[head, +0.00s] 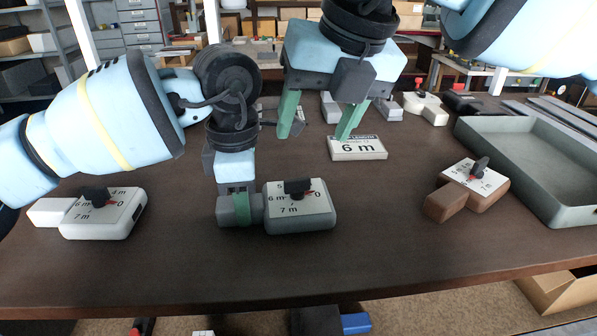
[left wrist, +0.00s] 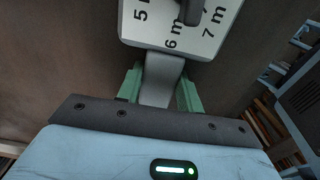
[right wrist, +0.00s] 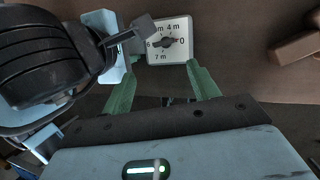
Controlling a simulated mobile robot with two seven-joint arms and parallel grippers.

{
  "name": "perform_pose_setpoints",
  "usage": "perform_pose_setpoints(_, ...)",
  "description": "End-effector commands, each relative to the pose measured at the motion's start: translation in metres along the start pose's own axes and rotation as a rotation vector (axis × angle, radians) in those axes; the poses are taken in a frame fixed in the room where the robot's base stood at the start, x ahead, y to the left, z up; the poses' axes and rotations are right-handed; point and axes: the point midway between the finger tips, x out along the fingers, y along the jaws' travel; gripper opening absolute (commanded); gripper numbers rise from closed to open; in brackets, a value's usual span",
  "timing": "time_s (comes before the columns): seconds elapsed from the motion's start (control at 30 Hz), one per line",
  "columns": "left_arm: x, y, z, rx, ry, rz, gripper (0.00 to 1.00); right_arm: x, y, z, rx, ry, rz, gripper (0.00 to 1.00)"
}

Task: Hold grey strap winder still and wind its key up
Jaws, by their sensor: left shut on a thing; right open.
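The grey strap winder (head: 316,226) lies on the table at the middle, with a white dial plate and a black key (head: 297,187). A red mark by the key lies toward the 0. My left gripper (head: 240,208) is shut on the winder's grey handle at its left end; the handle shows between the fingers in the left wrist view (left wrist: 160,80). My right gripper (head: 320,120) is open and empty, above the table behind the winder. In the right wrist view the dial plate (right wrist: 176,52) shows beyond and between its open fingers (right wrist: 162,88).
A white winder (head: 88,222) lies at the left, a brown winder (head: 486,197) at the right. A "6 m" sign (head: 358,154) stands behind the grey winder. A grey tray (head: 575,214) is at the right edge. The table front is clear.

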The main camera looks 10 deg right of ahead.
Motion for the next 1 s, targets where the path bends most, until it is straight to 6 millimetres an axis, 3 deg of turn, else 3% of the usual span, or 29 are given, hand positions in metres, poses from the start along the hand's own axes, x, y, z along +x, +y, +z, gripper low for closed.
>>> perform_pose_setpoints(0.2, 0.000, 0.000, 0.000, 0.000, 0.000, 0.000, 0.09, -0.008, 0.012, -0.006, -0.119, -0.065, -0.137, 0.60)
perform_pose_setpoints(0.53, 0.000, 0.000, 0.000, 0.000, 0.000, 0.000, 0.09, -0.002, 0.011, -0.006, -0.128, -0.071, -0.152, 0.60)
perform_pose_setpoints(1.0, 0.000, 0.000, 0.000, 0.000, 0.000, 0.000, 0.09, 0.076, 0.000, 0.000, -0.125, -0.068, -0.150, 0.60)
